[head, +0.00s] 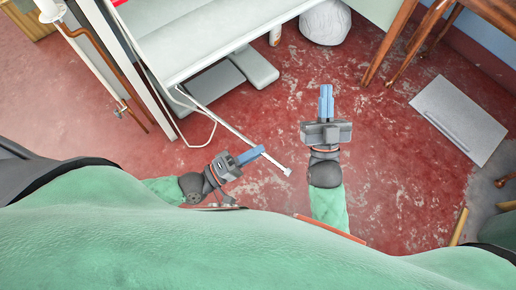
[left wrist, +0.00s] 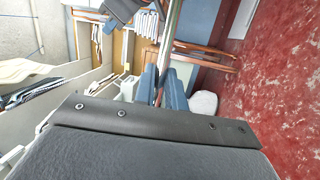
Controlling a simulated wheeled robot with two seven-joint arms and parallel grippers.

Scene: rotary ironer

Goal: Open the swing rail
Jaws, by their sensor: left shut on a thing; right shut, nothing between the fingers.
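The swing rail (head: 221,122) is a thin pale rod. In the head view it reaches out from the white ironer (head: 200,38) over the red floor, with its free end toward the lower right. My left gripper (head: 258,152) has its blue fingers shut on the rail near that free end. In the left wrist view the metal rail (left wrist: 171,35) runs up between the blue fingers (left wrist: 164,88). My right gripper (head: 326,92) is shut and empty, pointing away from me, to the right of the rail and apart from it.
A grey pedal or step (head: 248,68) sits under the ironer's front. A white rounded bundle (head: 325,22) lies on the floor behind my right gripper. A grey panel (head: 458,118) lies at the right, near wooden furniture legs (head: 390,42). The red floor between is clear.

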